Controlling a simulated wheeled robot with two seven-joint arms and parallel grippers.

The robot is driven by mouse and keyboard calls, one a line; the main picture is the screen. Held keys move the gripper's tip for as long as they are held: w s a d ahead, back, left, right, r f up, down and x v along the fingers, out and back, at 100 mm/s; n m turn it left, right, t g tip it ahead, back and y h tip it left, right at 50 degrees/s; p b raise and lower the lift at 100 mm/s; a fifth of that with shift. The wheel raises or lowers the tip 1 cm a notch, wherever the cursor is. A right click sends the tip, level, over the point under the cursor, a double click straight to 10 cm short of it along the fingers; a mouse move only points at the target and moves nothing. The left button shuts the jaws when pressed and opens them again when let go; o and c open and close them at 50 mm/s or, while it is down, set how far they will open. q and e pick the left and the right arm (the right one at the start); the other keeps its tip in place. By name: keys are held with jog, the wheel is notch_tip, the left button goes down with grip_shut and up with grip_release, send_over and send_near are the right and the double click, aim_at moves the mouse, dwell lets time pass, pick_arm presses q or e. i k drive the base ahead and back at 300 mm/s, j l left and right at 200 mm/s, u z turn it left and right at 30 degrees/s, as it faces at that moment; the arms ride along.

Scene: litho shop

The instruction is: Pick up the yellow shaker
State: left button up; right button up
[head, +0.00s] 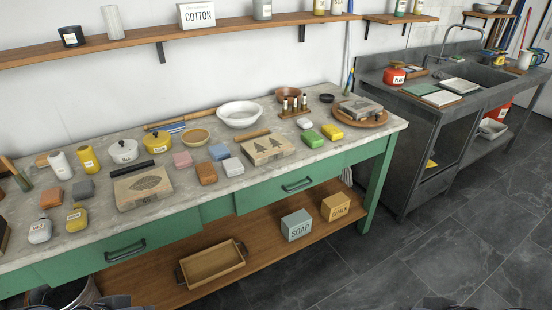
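A yellow shaker (88,159), an upright cylinder with a pale label, stands on the left part of the grey worktop (330,153). A similar white shaker (59,165) stands just to its left. A white lidded pot (124,151) stands to its right. Nothing holds the yellow shaker. Only dark slivers of my own body show at the bottom edge, left and right. No gripper fingers can be made out, and nothing of mine is near the shaker.
A yellow squat bottle (76,218), grey block (83,189) and orange block (51,197) lie in front of the shaker. A carved leaf block (142,187) and a yellow lidded pot (157,142) are to the right. A wall shelf (130,45) hangs above.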

aim_at(87, 157)
jog(key=u, duration=1.35)
